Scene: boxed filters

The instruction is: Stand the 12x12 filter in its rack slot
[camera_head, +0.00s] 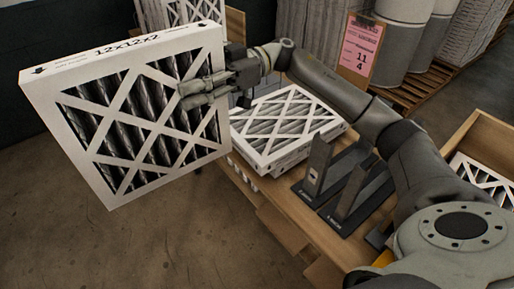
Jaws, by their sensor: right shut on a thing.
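The 12x12 filter (140,121), a white-framed square with a lattice over dark pleats, hangs upright at the left of the head view. Its top edge reads 12x12x2. My right gripper (205,92) is shut on the filter's right side edge, and one finger lies across its front face. The filter is held off the table's left end, over the floor. The rack (337,187) of dark upright plates on flat bases stands on the wooden table, right of the filter. Its slots look empty, though my right arm hides part of it. My left gripper is not in view.
Other white filters (287,118) lie stacked flat on the table (269,196), between the held filter and the rack. A wooden crate (482,133) with a filter stands at the right. A pink sign (360,50) and large rolls (398,30) on a pallet stand behind.

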